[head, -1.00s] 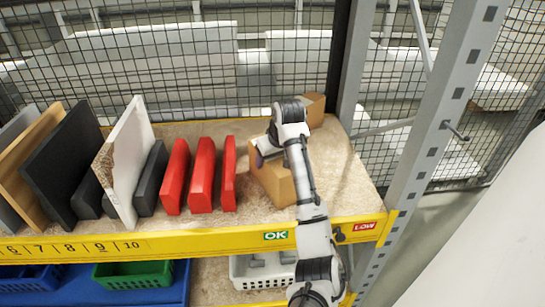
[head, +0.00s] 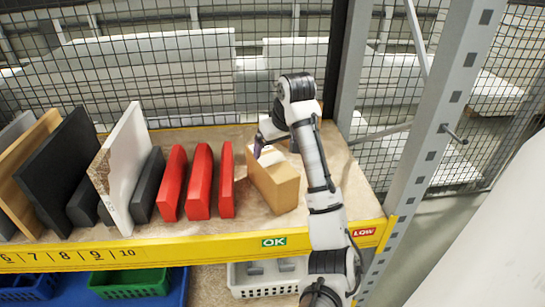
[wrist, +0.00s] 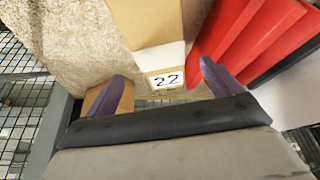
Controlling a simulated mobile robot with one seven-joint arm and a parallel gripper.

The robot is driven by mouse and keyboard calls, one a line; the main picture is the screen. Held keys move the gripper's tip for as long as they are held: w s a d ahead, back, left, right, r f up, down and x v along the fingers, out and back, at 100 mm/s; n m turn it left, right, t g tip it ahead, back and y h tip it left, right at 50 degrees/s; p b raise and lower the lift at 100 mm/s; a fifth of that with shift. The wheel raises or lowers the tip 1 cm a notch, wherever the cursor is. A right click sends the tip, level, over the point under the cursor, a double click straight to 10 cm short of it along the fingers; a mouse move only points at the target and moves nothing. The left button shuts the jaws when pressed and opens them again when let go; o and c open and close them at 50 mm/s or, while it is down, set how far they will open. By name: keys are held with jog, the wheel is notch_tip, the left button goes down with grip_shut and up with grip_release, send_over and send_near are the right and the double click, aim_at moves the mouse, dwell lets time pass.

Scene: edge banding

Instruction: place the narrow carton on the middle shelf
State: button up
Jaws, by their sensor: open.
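A tan carton (head: 279,187) stands upright on the beige shelf deck (head: 225,228), right of the red blocks, with a pale strip along its top. In the wrist view the carton (wrist: 145,18) shows a white label reading 22 (wrist: 165,79). My gripper (head: 259,147) is just behind and above the carton in the head view. In the wrist view my gripper (wrist: 161,73) is open, its purple fingers to either side of the labelled end. Contact between fingers and carton cannot be told. My arm hides part of the shelf behind the carton.
Several red blocks (head: 200,182) stand left of the carton, then dark and white boards (head: 126,165). A yellow front edge (head: 200,250) carries OK and LOW signs. Bins (head: 130,284) sit on a level below. A grey post (head: 440,120) and mesh bound the right and back.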

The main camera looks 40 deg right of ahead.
jog(key=shift+v, duration=1.55)
